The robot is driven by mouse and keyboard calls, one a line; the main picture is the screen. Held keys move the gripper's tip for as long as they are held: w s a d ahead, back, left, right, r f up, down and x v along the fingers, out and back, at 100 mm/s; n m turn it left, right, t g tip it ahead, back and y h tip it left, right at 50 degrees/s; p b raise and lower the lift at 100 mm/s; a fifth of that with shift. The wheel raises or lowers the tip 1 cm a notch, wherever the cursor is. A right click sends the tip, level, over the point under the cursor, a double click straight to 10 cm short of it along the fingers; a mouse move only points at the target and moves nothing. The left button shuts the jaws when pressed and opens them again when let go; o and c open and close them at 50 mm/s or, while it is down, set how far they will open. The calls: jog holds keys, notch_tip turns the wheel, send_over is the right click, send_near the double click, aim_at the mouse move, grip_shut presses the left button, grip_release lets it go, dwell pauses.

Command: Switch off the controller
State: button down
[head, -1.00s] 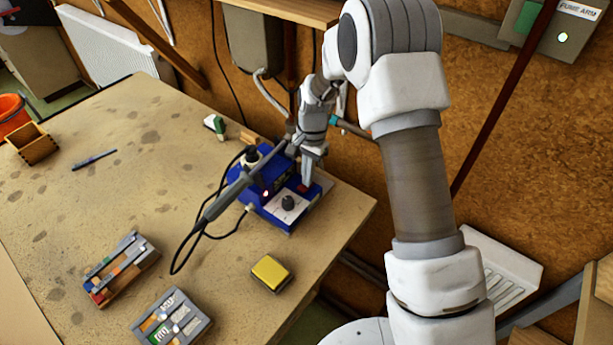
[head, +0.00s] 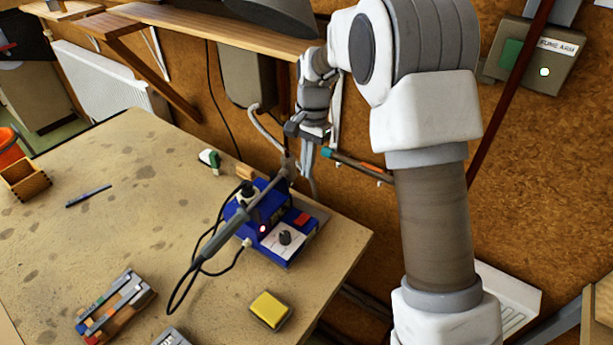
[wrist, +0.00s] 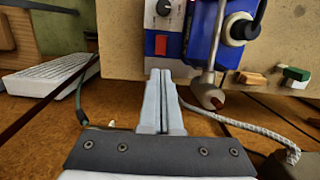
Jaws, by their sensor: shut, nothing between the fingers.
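The controller (head: 262,222) is a blue soldering station near the table's far right edge. In the wrist view the red switch (wrist: 161,44) and the knob (wrist: 164,7) show just beyond my fingertips. My gripper (wrist: 160,72) is shut and empty. In the head view my gripper (head: 307,170) is behind and above the controller, apart from the switch. Which way the rocker is tipped cannot be made out.
A soldering iron (head: 225,232) leans in its holder across the controller's left side, its cable looping over the table. A yellow sponge (head: 270,311) lies in front. A green-and-white object (head: 210,159) and a small wooden block (head: 244,173) lie behind. The wall is close behind.

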aim_at(299, 221)
dwell(0.3)
jog(key=s+a+b, duration=0.1)
jog(key=b, duration=0.2)
jog(key=shift+r+b, duration=0.1)
jog(key=shift+b, duration=0.25)
jog(key=f, duration=0.4)
jog(key=s+f, duration=0.1)
jog(key=f, duration=0.4)
jog(key=a+f+p, duration=0.1)
jog(key=f, duration=0.4)
jog(key=shift+s, duration=0.2)
